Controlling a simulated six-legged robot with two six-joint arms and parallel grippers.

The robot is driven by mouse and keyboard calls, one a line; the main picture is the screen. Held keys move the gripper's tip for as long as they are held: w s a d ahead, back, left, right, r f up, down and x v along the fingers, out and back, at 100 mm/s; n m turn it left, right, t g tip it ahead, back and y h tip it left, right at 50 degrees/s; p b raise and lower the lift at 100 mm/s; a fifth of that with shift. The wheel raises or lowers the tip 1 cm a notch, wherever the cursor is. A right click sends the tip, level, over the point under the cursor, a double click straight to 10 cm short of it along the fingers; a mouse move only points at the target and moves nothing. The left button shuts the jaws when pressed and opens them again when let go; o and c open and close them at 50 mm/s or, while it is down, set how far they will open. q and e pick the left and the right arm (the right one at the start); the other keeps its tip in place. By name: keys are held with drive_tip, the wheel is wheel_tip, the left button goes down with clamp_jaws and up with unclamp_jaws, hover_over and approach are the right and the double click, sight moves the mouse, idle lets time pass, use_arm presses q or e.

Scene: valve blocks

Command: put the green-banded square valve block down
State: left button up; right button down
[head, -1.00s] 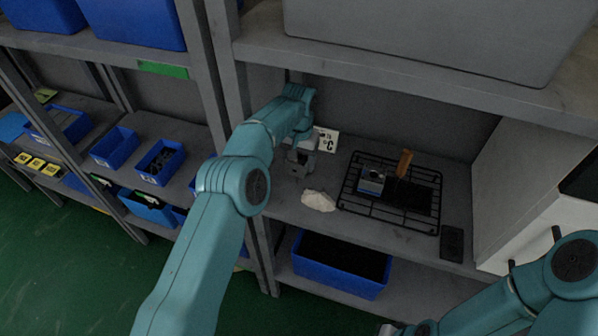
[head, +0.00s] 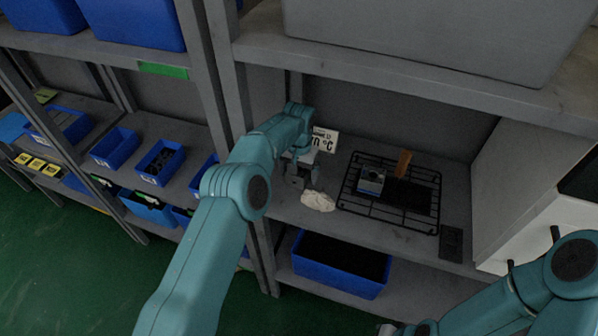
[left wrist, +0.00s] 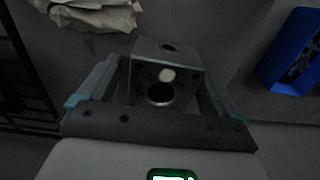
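The square valve block (left wrist: 166,75) is a grey metal block with a dark round bore and a small pale spot, between the two fingers of my left gripper (left wrist: 162,82) in the left wrist view. The fingers lie close along both sides; I cannot tell whether they press on it. Its green band does not show. In the head view my left gripper (head: 303,170) is low over the left end of the middle shelf (head: 390,233), the block small and dark there. Contact with the shelf is unclear. The fingers of my right gripper are not seen.
A crumpled pale cloth (head: 318,201) lies right beside the left gripper. A black wire rack (head: 408,217) with a blue-and-grey block (head: 372,181) stands further right. A white sign (head: 325,139) is behind. A shelf post (head: 233,150) stands to the left.

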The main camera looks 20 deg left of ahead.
sight(299, 168)
use_arm(q)
drive_tip(key=shift+r+p, duration=0.2)
drive_tip(key=shift+p, duration=0.25)
wheel_tip(299, 168, up, 4)
drive_tip(key=shift+w+a+r+b, duration=0.1)
drive_tip(key=shift+w+a+b, duration=0.05)
drive_tip(key=shift+b, duration=0.8)
wheel_tip(299, 168, up, 3)
drive_tip(key=shift+f+p, duration=0.1)
drive_tip(key=shift+p, duration=0.2)
wheel_tip(299, 168, up, 9)
drive_tip(key=p, duration=0.6)
